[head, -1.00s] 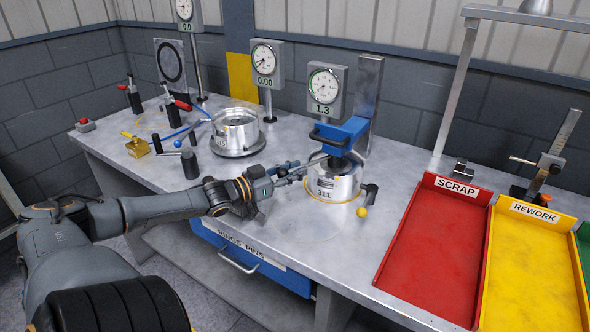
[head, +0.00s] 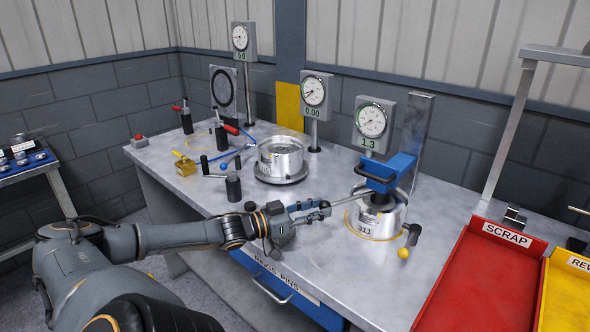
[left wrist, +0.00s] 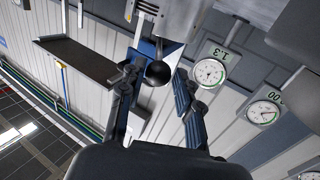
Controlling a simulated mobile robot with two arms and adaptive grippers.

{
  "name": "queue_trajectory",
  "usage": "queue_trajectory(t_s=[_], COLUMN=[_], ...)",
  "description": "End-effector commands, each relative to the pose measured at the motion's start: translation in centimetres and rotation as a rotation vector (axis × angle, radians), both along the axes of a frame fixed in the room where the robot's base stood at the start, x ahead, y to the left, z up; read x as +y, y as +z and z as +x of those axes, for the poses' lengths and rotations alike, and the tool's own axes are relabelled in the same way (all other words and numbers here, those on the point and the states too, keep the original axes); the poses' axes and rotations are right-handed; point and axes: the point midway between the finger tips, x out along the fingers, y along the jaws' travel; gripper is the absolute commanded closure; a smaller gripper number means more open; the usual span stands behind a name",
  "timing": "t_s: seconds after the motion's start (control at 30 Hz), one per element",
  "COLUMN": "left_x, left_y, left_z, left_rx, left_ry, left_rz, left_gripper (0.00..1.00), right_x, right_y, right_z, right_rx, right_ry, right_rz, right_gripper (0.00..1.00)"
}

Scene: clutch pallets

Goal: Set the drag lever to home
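A thin metal lever (head: 343,201) reaches left from the fixture that holds the silver clutch drum marked 311 (head: 366,228). In the left wrist view a black ball knob (left wrist: 158,73) shows between my left gripper's fingers. My left gripper (head: 325,207) is beside the drum, at the lever's outer end. Its fingers (left wrist: 155,92) stand apart on both sides of the knob, with gaps visible. The knob itself is hidden by the fingers in the head view. My right gripper is not in view.
A blue press head (head: 388,172) is over the drum, with a gauge (head: 371,121) reading 1.3 behind. Another drum (head: 280,158) stands left. A red SCRAP tray (head: 470,280) and yellow REWORK tray (head: 568,300) are at the right. The bench front is clear.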

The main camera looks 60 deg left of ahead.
Motion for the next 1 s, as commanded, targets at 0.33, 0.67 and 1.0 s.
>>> queue_trajectory(t_s=[0.33, 0.67, 1.0], left_x=[1.1, 1.2, 2.9], left_y=[-0.1, 0.0, 1.7], left_z=[-4.9, -5.8, -6.6], left_rx=[0.003, 0.002, -0.142], left_ry=[0.004, 0.001, 0.075], left_rz=[-0.001, 0.000, -0.168], left_gripper=[0.66, 0.66, 1.00], right_x=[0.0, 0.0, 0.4], right_y=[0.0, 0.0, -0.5], right_z=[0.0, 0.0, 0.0], right_rx=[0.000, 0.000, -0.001], right_ry=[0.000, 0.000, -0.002], right_rz=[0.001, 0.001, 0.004], right_gripper=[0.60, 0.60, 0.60])
